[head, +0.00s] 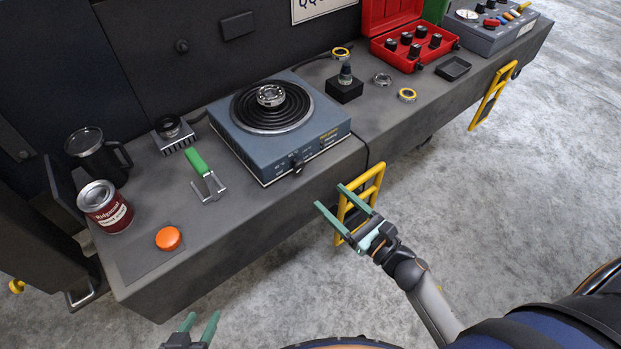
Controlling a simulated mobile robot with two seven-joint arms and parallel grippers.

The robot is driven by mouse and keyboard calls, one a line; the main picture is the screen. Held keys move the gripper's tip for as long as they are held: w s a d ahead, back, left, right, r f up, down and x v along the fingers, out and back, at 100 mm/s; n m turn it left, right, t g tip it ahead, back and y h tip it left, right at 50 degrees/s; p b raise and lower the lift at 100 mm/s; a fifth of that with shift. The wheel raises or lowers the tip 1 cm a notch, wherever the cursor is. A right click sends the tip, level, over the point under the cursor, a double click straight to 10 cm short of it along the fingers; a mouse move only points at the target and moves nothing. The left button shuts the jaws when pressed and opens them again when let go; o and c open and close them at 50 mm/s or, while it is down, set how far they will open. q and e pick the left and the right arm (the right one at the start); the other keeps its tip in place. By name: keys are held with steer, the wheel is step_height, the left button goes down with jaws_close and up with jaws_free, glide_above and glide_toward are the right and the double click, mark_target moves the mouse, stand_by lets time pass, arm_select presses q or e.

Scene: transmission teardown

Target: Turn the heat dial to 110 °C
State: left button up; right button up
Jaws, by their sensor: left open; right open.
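A blue-grey hot plate (236,139) with a black coil stands on the workbench. A ring-shaped metal part (270,95) sits on the coil. The heat dial (297,164) is a small black knob on the plate's front face; the markings around it are too small to read. My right gripper (329,196) is open and empty, in front of the bench edge, below and to the right of the dial and apart from it. My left gripper (201,319) is open and empty at the bottom edge, far from the hot plate; only its fingers and a little behind them show.
A green-handled tool (195,162), an orange button (168,238), a red can (105,207) and a black mug (95,155) are left of the hot plate. A yellow bench handle (372,182) is close behind my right gripper. A red case (395,17) stands further right.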

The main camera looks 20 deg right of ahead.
mark_target(301, 168)
steer(key=x, duration=0.7)
steer(key=f+x, duration=0.1)
steer(key=x, duration=0.3)
steer(key=shift+w+d, duration=0.25)
steer(key=shift+w, duration=0.2)
steer(key=shift+c, duration=0.2)
jaws_close()
